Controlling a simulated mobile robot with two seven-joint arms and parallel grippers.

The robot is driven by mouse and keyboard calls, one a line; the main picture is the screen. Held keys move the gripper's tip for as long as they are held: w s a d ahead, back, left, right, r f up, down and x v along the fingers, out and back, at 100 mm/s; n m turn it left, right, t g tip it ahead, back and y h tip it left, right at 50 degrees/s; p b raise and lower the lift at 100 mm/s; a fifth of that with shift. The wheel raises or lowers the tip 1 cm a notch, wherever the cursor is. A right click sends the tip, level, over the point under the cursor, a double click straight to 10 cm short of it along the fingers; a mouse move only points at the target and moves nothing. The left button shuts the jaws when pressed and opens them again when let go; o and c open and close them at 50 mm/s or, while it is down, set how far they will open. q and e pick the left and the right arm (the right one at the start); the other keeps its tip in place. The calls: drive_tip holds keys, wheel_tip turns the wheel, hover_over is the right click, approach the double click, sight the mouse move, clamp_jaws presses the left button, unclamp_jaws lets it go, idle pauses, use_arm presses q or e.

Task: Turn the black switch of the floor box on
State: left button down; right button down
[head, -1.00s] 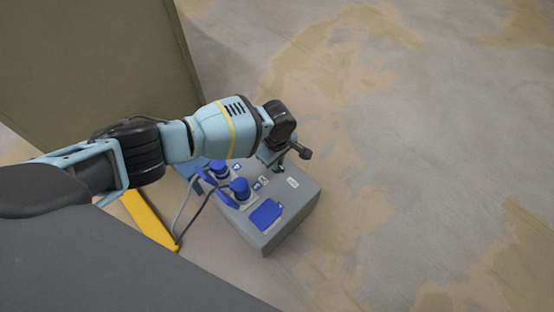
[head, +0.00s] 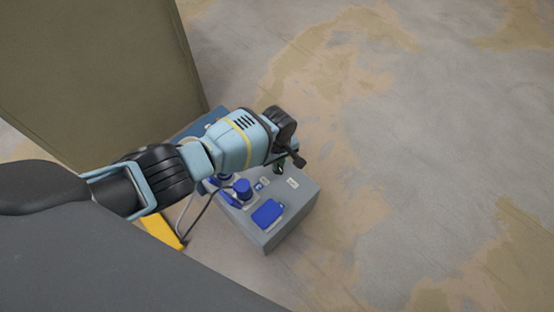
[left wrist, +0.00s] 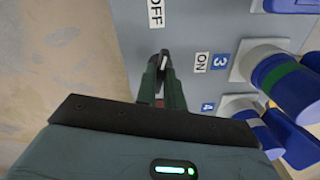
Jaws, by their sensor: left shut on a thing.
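The grey floor box (head: 283,231) stands on the floor below my left arm. Its panel also shows in the left wrist view (left wrist: 215,20), with an OFF label (left wrist: 155,13) and an ON label (left wrist: 201,62). My left gripper (left wrist: 163,65) is at the panel beside these labels, its fingers shut on the black switch (left wrist: 164,58). The fingers hide most of the switch, so I cannot tell its exact position. In the head view my wrist largely covers the left gripper (head: 279,168). My right gripper is not in view.
Blue round sockets (head: 243,187) and a blue flap cover (head: 267,213) sit on the box, close to my gripper. Cables run at its left. A large olive panel (head: 95,75) stands at upper left. The floor (head: 430,150) at right is clear.

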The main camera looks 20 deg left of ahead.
use_arm(q)
drive_tip(key=shift+s+d+m, duration=0.1)
drive_tip(key=shift+m, duration=1.1)
drive_tip(key=m, duration=0.4)
drive_tip(key=shift+m, duration=0.3)
drive_tip(key=m, duration=0.2)
drive_tip(key=shift+m, duration=0.3)
drive_tip(key=m, duration=0.4)
drive_tip(key=shift+m, duration=0.4)
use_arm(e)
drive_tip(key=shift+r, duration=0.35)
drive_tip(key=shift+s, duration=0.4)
use_arm(q)
drive_tip(key=c, duration=1.5)
unclamp_jaws()
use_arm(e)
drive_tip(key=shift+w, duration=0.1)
use_arm(q)
drive_tip(key=shift+r+p, duration=0.1)
drive_tip(key=shift+p, duration=0.2)
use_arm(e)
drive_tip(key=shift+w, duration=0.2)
